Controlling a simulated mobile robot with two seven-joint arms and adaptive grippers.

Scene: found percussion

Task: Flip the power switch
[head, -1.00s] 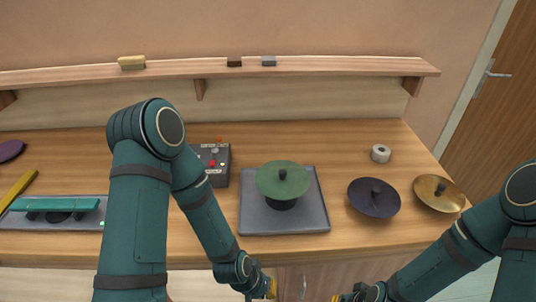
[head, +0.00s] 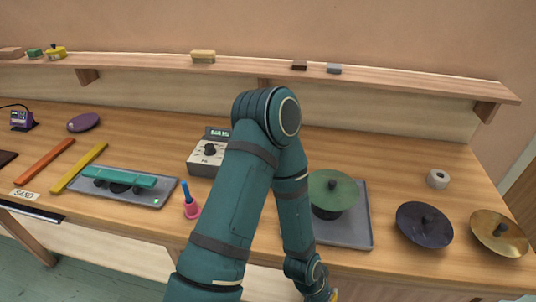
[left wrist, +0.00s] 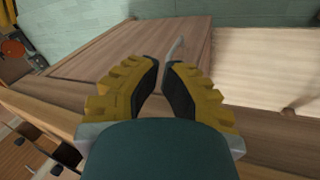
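The power switch cannot be made out; my left arm covers part of the bench. A pale control box (head: 207,153) with a black dial and a small sign stands left of that arm in the head view. My left gripper (head: 332,295) is at the bottom edge, in front of the bench and mostly cut off. In the left wrist view, its yellow fingers (left wrist: 160,66) converge to a narrow gap at the tips, with nothing between them. They point toward wooden panels and a grey handle (left wrist: 174,49). My right gripper is out of view.
A green cymbal (head: 333,188) stands on a grey tray (head: 357,230) right of my arm. A dark cymbal (head: 424,225), a gold cymbal (head: 499,232) and a tape roll (head: 437,179) are farther right. A teal bar (head: 118,177) and a pink-and-blue object (head: 190,203) are left.

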